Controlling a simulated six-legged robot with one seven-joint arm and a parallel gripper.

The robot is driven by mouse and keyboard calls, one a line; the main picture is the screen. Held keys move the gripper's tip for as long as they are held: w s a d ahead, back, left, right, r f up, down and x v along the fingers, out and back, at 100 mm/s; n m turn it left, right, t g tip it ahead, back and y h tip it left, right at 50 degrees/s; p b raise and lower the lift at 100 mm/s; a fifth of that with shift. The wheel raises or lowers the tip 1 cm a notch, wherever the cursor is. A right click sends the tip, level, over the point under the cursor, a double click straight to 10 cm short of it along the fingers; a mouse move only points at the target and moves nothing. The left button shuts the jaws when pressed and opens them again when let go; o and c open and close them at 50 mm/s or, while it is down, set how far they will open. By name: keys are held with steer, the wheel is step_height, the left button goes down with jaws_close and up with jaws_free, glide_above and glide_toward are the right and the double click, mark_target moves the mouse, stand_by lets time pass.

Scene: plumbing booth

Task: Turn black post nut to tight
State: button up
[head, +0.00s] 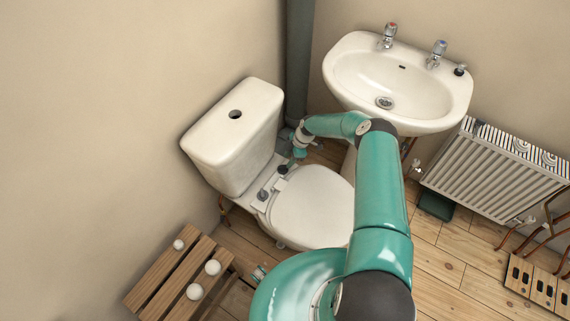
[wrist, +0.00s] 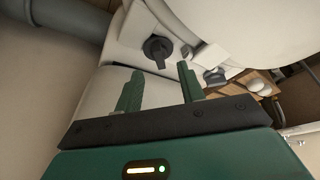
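The black post nut (wrist: 158,50) is a round dark knob with a tab pointing down in the wrist view. It sits on the white toilet ledge behind the seat; in the head view it shows as a small black knob (head: 283,169) near the cistern. My gripper (wrist: 160,84) is open, its two green fingers apart with nothing between them. The nut lies beyond the fingertips, roughly in line with the gap, apart from both fingers. In the head view my gripper (head: 298,153) is just above and right of the nut.
A second, greyer knob (head: 262,195) sits on the ledge, also in the wrist view (wrist: 214,76). The cistern (head: 235,140), toilet seat (head: 312,207), grey pipe (head: 298,60) and basin (head: 400,85) are close around my arm. A slatted wooden stool (head: 165,275) holds several white balls.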

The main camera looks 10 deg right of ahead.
mark_target(284, 166)
steer(key=shift+x, duration=2.4)
steer(key=shift+w, duration=0.1)
jaws_close()
